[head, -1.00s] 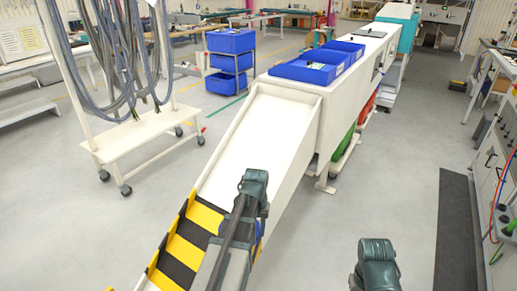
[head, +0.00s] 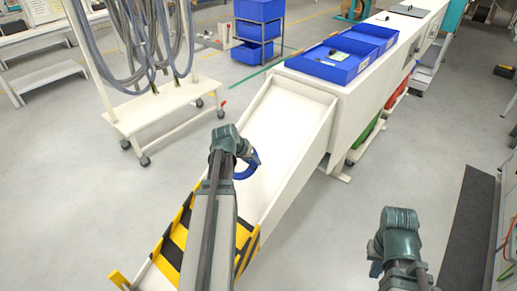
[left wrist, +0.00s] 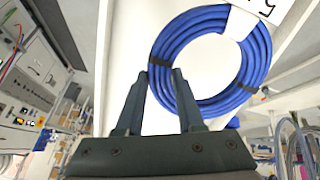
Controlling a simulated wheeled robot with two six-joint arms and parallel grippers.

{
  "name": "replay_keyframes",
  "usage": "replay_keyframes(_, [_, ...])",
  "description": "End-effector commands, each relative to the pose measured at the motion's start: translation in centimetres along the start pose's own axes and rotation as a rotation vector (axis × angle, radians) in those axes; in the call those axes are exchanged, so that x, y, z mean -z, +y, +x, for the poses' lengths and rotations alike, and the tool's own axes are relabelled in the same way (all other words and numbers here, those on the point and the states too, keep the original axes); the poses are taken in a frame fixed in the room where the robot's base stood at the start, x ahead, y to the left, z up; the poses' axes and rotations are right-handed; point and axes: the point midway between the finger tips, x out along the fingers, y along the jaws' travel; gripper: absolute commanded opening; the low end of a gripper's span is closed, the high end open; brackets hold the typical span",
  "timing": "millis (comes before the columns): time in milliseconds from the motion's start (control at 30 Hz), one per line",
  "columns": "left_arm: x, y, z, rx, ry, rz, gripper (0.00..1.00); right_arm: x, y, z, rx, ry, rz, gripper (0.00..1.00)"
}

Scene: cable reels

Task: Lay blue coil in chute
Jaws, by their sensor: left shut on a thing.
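The blue coil (head: 249,166) hangs from my left gripper (head: 238,158) over the white chute (head: 285,125), mostly hidden by my arm in the head view. In the left wrist view the coil (left wrist: 262,55) is a ring of blue cable with dark bands and a white label. My left gripper (left wrist: 162,80) is shut on the near left part of its ring. I cannot tell whether the coil touches the chute. My right gripper (head: 376,268) is at the lower right, away from the chute; its fingers are not clear.
The chute has raised side walls and a yellow-black striped lower end (head: 172,240). Its upper end meets a white bench (head: 345,90) carrying blue trays (head: 330,62). A wheeled rack (head: 160,110) with hanging grey cables stands left. Open floor lies right of the chute.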

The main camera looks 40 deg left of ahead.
Motion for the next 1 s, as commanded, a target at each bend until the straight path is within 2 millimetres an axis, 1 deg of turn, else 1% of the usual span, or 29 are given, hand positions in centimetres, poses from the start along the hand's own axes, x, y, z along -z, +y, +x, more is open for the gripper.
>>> replay_keyframes(67, [0.2,-0.2,-0.3,-0.001,0.009,-0.002,0.0,0.0,0.0,-0.2,0.0,0.0,0.0,0.0])
replay_keyframes(233, [0.2,-0.2,-0.1,-0.002,0.01,-0.001,0.0,0.0,0.0,0.0,0.0,0.0,0.0,0.0])
replay_keyframes(467, [0.1,-0.3,0.9,-0.002,0.009,-0.001,0.0,0.1,-0.1,0.9,0.0,0.0,0.0,0.0])
replay_keyframes(667, [0.1,-0.3,3.0,-0.002,0.009,0.0,0.0,0.1,-0.2,2.6,0.0,0.0,0.001,0.0])
replay_keyframes(1000, [0.1,-0.3,7.3,-0.003,0.008,0.0,0.0,0.4,-0.6,6.3,0.0,0.0,0.001,0.0])
